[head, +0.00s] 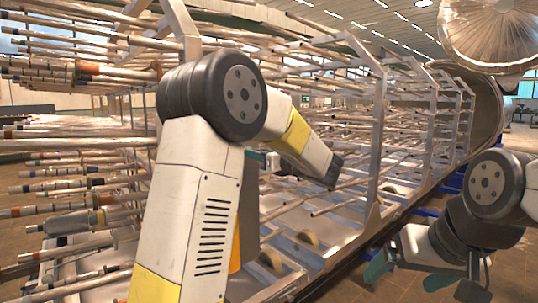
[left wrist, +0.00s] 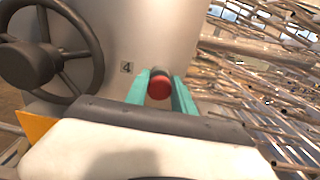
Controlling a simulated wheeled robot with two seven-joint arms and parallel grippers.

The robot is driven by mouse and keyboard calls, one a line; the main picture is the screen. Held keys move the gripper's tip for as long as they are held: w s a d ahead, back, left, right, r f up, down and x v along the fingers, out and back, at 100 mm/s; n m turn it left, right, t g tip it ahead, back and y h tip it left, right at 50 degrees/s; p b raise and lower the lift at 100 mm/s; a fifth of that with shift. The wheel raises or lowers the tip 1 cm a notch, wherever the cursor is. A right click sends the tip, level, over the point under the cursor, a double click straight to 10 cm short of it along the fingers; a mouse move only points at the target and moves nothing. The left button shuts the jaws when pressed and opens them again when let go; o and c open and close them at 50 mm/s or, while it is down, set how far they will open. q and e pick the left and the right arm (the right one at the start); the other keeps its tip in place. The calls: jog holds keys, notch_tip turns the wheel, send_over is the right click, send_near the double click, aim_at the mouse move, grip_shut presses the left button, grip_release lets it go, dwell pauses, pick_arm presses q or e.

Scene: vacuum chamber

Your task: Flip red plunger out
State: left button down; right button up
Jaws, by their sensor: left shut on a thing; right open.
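The red plunger (left wrist: 159,88) shows in the left wrist view as a round red end with a dark collar. It sits just right of a plate marked 4 on a pale metal wall. My left gripper (left wrist: 160,76) has its two teal fingers on either side of the plunger and is shut on it. I cannot make out the plunger in the head view, where my left arm covers much of the middle. My right gripper (head: 409,275) is at the lower right of the head view, its teal fingers spread wide and empty.
A dark handwheel (left wrist: 45,50) stands left of the plunger in the left wrist view. Racks of many thin rods (head: 80,150) fill the left and middle of the head view. A large round metal door (head: 492,30) hangs at the upper right. Brown tiled floor (head: 515,270) shows at the right.

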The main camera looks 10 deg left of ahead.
pick_arm(q)
jog(key=shift+d, duration=0.15)
dwell(0.3)
jog(key=shift+v, duration=1.25)
jog(key=c, duration=1.1)
grip_release()
jog(key=shift+s, duration=0.15)
jog(key=v, duration=0.7)
jog(key=shift+s+d, duration=0.2)
jog(key=shift+d, duration=0.1)
jog(key=shift+a, duration=0.1)
